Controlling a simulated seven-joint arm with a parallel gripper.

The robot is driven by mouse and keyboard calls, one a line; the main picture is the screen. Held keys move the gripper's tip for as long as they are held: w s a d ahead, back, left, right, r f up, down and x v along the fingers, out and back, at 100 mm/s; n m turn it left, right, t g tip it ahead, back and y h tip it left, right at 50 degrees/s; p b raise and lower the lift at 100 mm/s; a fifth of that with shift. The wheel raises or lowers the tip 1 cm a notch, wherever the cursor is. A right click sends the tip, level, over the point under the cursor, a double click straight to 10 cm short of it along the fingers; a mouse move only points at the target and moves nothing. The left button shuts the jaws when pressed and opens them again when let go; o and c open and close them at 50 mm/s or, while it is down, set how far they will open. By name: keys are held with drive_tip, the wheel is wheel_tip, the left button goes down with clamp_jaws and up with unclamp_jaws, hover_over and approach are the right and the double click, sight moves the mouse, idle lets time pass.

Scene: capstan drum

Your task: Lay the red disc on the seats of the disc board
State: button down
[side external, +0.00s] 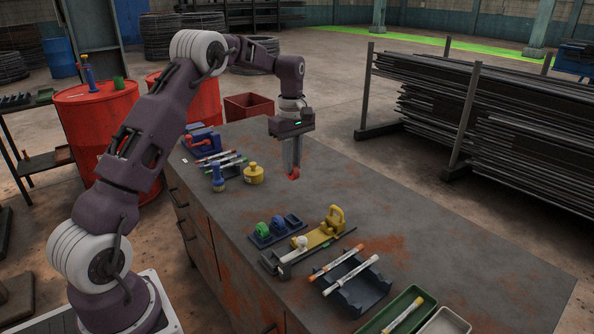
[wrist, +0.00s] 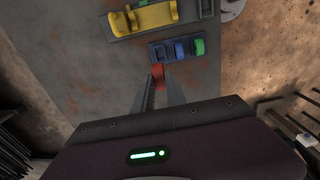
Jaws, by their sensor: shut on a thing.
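The red disc (side external: 293,176) is between the fingertips of my gripper (side external: 292,168). In the wrist view the disc (wrist: 157,71) shows as a small red patch at the finger ends. My gripper is shut on it and points down, with the disc above the bench top. The dark disc board (side external: 258,242) lies on the bench, in front of the gripper in the side view. It holds a green piece (side external: 262,229) and a blue piece (side external: 278,223); the seat (side external: 293,219) beside the blue one looks empty. The board (wrist: 170,62) also shows in the wrist view.
A yellow fixture (side external: 325,232) on a grey base stands right beside the board. A dark rack (side external: 353,290) with marker-like sticks and a green tray (side external: 402,312) lie nearer the camera. A yellow weight (side external: 253,174) and blue bottle (side external: 218,180) stand left. The right bench top is clear.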

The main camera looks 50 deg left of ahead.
wheel_tip(320, 180, down, 14)
drive_tip(key=shift+f, duration=0.1)
idle(0.6)
idle(0.5)
drive_tip(key=c, duration=1.3)
unclamp_jaws()
wheel_tip(320, 180, up, 7)
drive_tip(key=shift+d, duration=0.1)
